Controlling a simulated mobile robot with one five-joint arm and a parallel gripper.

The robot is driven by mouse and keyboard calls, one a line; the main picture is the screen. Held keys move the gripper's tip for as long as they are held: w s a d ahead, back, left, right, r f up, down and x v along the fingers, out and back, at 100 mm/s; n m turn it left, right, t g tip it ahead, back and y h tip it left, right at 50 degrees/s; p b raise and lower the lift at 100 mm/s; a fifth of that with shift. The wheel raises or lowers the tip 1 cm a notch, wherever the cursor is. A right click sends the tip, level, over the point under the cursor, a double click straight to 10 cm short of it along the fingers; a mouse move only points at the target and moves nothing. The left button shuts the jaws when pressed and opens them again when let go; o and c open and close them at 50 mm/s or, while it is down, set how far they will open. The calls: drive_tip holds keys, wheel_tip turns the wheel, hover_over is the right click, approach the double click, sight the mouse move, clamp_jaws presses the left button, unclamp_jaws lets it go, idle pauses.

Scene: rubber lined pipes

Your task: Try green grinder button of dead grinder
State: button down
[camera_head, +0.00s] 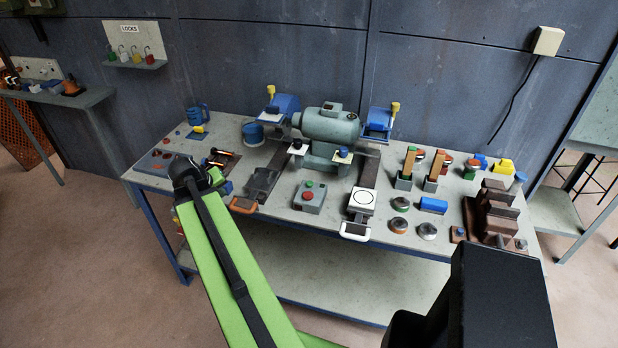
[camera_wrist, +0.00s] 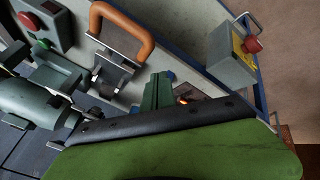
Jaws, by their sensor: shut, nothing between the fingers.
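The grinder (camera_head: 330,127) is a grey-green motor with blue guards at both ends, at the back middle of the table. A grey button box (camera_head: 311,197) stands in front of it, with a green button (camera_head: 309,184) above a red button (camera_head: 308,196). My gripper (camera_wrist: 150,125) is shut and empty, seen as a green body with a black edge. In the head view, my arm's end is left of the button box, apart from it.
An orange handle (camera_head: 243,204) and a white handle (camera_head: 354,231) flank the button box at the table's front. Another red-button box (camera_wrist: 232,55) shows in the wrist view.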

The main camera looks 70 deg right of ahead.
drive_tip(key=s+d+r+m+g+h+p, duration=0.25)
drive_tip(key=s+d+r, duration=0.25)
drive_tip(key=s+d, duration=0.7)
wheel_tip(320, 180, up, 3)
drive_tip(key=m+p, duration=0.2)
hover_over(308, 184)
drive_tip(key=shift+s+d+g+y, duration=0.1)
drive_tip(key=shift+g+y, duration=0.15)
drive_tip(key=shift+g, duration=0.1)
drive_tip(key=shift+f+b, duration=0.1)
drive_tip(key=shift+b, duration=0.2)
wheel_tip(308, 184, down, 9)
drive_tip(key=b, duration=0.8)
drive_tip(key=shift+b, duration=0.4)
drive_tip(key=shift+f+b, duration=0.3)
drive_tip(key=shift+b, duration=0.05)
